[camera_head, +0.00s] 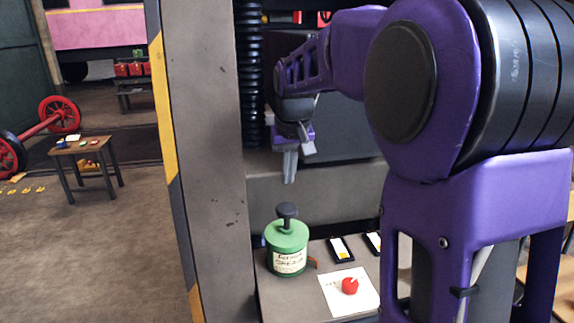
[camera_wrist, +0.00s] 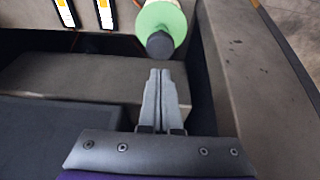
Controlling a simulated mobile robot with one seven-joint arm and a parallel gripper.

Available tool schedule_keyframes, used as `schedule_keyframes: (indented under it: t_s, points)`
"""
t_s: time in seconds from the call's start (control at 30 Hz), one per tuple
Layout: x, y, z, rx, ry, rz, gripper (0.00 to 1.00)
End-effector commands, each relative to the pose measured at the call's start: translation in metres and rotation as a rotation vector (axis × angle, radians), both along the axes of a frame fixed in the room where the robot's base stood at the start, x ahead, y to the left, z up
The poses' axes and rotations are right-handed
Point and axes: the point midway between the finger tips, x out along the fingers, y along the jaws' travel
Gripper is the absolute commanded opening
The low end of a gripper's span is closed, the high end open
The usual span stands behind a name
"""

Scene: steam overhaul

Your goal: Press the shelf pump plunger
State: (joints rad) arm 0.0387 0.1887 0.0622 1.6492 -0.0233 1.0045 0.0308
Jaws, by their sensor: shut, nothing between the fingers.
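The pump is a green canister (camera_head: 288,248) with a cream label, standing upright on a shelf (camera_head: 268,304) in the head view. Its dark plunger knob (camera_head: 287,211) sticks up from the top. My gripper (camera_head: 290,181) is shut and empty, pointing down above the knob with a gap between them. In the wrist view the shut fingers of my gripper (camera_wrist: 160,72) end just below the dark knob (camera_wrist: 160,45) in the picture, with the green pump body (camera_wrist: 163,18) behind it. I cannot tell the exact sideways offset.
A white sheet with a red round object (camera_head: 349,286) lies right of the pump. Two dark cases (camera_head: 340,250) lie behind it. A grey post (camera_head: 205,170) with a yellow stripe stands left. A wooden stool (camera_head: 85,150) stands on the floor farther left.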

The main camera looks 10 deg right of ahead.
Motion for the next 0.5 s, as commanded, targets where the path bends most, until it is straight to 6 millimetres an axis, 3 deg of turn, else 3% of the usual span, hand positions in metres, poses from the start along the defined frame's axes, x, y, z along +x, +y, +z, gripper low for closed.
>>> schedule_keyframes:
  t_s: [0.03, 0.23, 0.5]
  points:
    - [0.003, 0.0, -0.014, 0.0, 0.004, 0.0, 0.0]
    - [0.011, 0.0, -0.051, 0.0, 0.003, 0.0, 0.0]
    - [0.012, 0.0, -0.075, 0.0, 0.0, 0.0, 0.0]
